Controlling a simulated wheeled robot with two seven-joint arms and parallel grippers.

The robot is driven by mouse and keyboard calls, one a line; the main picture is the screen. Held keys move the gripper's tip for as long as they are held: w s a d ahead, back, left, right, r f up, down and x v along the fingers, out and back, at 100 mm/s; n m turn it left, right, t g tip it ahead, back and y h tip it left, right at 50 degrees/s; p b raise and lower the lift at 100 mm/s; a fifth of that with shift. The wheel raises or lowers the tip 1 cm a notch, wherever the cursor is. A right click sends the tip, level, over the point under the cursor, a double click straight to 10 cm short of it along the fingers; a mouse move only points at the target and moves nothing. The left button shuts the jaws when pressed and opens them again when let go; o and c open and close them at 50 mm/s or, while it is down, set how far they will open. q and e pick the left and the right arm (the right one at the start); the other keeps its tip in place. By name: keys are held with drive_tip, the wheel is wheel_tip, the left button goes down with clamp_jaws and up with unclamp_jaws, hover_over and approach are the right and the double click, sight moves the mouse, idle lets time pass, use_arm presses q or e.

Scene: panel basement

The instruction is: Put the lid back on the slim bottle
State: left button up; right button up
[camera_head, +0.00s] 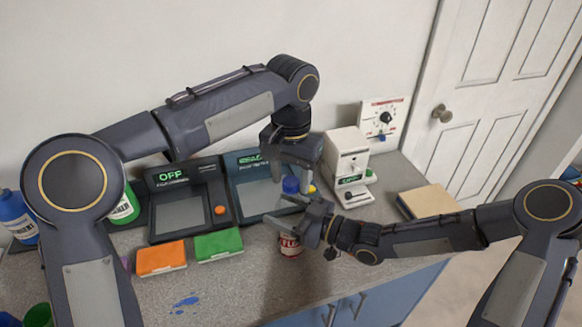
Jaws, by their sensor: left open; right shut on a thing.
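The slim bottle, with a red and white label (291,246), stands upright at the counter's front; its middle is hidden by my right gripper. My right gripper (287,212) comes in from the right and is shut around it. A blue lid (291,185) shows just above the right gripper's fingers, in line with the bottle. Whether it sits fully on the bottle's neck cannot be told. My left gripper (290,178) points down from above, open, with its fingers about the blue lid; contact is unclear.
Two dark panels with screens (180,210) (255,185) stand behind, with an orange box (161,258) and a green box (218,244) in front. A white device (347,165) and a tan block (428,202) are at right. Blue and green-labelled bottles stand left. The front counter is mostly clear, with blue spots.

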use_arm(q)
drive_tip(key=c, duration=1)
drive_tip(key=o, duration=1.2)
drive_tip(key=shift+c, duration=0.2)
drive_tip(key=shift+r, duration=0.1)
wheel_tip(320, 180, up, 12)
